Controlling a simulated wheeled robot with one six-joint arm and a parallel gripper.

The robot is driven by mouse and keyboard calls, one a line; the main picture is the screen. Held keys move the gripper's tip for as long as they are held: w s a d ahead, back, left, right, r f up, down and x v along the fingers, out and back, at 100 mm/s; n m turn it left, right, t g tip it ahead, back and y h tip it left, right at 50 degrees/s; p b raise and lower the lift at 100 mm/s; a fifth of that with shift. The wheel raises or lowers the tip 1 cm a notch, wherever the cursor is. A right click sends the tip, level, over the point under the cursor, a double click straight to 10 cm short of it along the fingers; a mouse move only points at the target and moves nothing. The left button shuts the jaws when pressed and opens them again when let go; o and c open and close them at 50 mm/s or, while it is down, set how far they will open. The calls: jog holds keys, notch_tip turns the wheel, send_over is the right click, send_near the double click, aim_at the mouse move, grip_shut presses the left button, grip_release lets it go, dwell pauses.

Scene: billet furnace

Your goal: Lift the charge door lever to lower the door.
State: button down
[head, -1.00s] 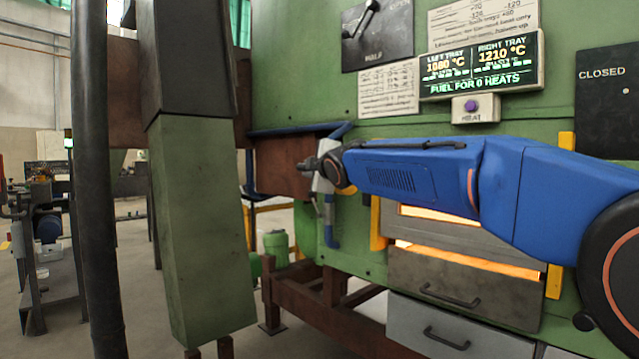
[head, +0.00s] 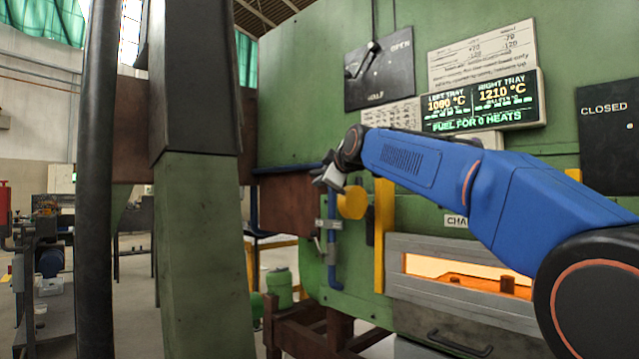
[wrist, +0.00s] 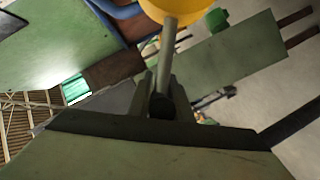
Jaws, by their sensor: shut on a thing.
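The charge door lever is a grey rod (wrist: 168,55) running from a round yellow hub (head: 352,203) on the green furnace wall; the hub also shows at the top of the wrist view (wrist: 178,10). My gripper (wrist: 163,98) is shut on the dark end of the rod. In the head view my gripper (head: 328,178) is just left of and above the hub; the rod is mostly hidden there. The furnace opening (head: 455,272) glows orange, with billets inside. A grey door panel (head: 440,247) lies across its top, under a partly hidden "CHA" label (head: 456,221).
A display (head: 480,108) and a black lever panel (head: 380,70) are above my arm. A blue pipe (head: 333,240) and a yellow upright (head: 384,240) are close below my gripper. A green post (head: 200,250) stands at left.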

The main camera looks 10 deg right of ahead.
jog(key=shift+d+r, duration=0.15)
jog(key=shift+r, duration=0.25)
jog(key=c, duration=1.6)
grip_release()
jog(key=shift+d, duration=0.1)
jog(key=shift+w+f, duration=0.1)
jog(key=v, duration=1.7)
jog(key=shift+s, duration=0.25)
jog(key=shift+f, duration=0.1)
